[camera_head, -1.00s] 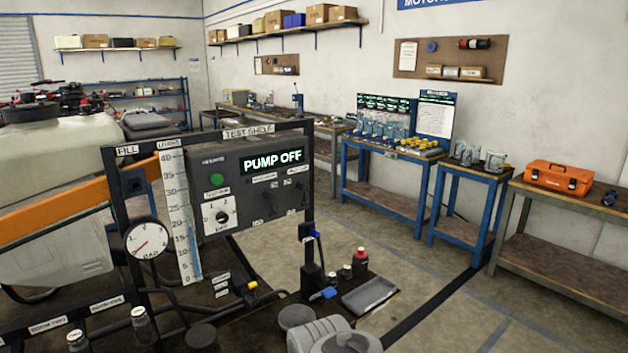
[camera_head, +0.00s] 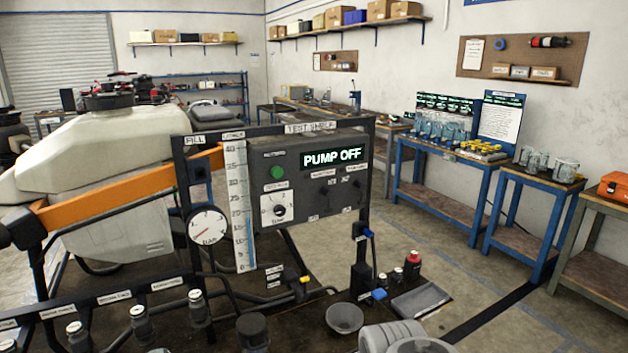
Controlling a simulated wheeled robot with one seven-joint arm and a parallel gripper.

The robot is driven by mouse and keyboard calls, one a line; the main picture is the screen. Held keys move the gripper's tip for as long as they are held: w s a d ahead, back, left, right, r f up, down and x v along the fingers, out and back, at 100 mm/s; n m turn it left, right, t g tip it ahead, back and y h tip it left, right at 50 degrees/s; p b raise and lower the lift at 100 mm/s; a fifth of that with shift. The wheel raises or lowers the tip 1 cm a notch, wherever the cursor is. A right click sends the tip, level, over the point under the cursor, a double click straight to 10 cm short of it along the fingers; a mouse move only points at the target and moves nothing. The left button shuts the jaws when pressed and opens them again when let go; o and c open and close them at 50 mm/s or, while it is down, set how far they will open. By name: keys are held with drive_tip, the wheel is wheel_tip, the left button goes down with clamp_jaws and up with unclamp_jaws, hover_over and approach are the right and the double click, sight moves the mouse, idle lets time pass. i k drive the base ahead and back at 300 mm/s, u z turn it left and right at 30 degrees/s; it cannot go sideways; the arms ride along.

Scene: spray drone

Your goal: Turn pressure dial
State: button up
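The grey control panel (camera_head: 348,172) of the test stand is near the middle of the view, its screen (camera_head: 332,157) reading "PUMP OFF". On its lower left is a white-plated dial with a dark knob (camera_head: 278,210) and numbers around it; its label is too small to read. A green button (camera_head: 277,172) sits above it. A round white pressure gauge (camera_head: 208,226) with a red needle is left of the panel, beside a tall white level scale (camera_head: 239,200).
An orange drone arm (camera_head: 130,190) and white tank (camera_head: 90,150) stand at left. Capped vials (camera_head: 138,323), a grey bowl (camera_head: 345,317), a red-capped bottle (camera_head: 412,265) and a grey tray (camera_head: 420,300) are on the bench in front. Open floor lies right of the stand.

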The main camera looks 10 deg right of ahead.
sight(280, 210)
drive_tip(key=k, duration=0.6)
drive_tip(key=u, duration=0.65)
drive_tip(key=i, duration=0.9)
drive_tip(key=u, duration=0.55)
